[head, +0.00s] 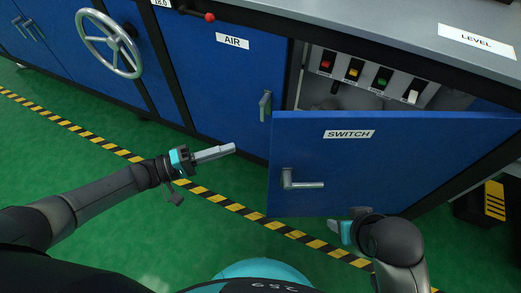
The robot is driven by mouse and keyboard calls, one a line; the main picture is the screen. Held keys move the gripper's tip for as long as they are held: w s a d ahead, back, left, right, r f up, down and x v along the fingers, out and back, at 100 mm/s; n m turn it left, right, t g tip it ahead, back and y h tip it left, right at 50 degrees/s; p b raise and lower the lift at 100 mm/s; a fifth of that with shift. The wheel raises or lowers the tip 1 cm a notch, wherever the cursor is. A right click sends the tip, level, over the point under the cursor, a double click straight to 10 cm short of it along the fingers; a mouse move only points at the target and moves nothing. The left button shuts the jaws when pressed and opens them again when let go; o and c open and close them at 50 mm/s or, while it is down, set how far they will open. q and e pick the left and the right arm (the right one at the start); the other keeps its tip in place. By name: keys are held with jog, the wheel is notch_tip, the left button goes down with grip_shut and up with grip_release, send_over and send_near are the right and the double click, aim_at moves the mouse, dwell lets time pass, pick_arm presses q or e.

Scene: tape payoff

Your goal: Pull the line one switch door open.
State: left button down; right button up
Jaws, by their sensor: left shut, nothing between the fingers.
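The blue switch door (395,168) with a white SWITCH label stands swung out from the cabinet, its left edge well away from the frame. Its L-shaped metal handle (303,184) is near that left edge. Behind the door the opening shows a panel (368,75) with several coloured switches. My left gripper (229,150) is shut and empty, left of the door and apart from it. My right gripper (340,230) is by the door's lower edge; its fingers are mostly hidden, and I cannot tell whether it touches the door.
The AIR door (225,80), with its own handle (265,106), is closed to the left of the opening. A handwheel (108,43) and a red-knobbed lever (208,17) are farther left. Yellow-black floor tape (236,208) crosses the open green floor. A black-and-yellow block (494,199) stands at right.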

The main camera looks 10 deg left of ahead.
pick_arm(q)
jog(key=d+b, duration=0.2)
jog(key=d, duration=0.7)
jog(key=shift+w+b, duration=0.25)
jog(key=shift+b, duration=0.05)
pick_arm(e)
jog(key=shift+w+a+r+t+y, duration=0.3)
jog(key=shift+w+a+r+t, duration=0.2)
jog(key=shift+w+a+t, duration=0.15)
jog(key=shift+w+a+r+t+y, duration=0.3)
jog(key=shift+w+a+r+t, duration=0.25)
jog(key=shift+a+t, duration=0.15)
pick_arm(q)
jog(key=shift+d, duration=0.1)
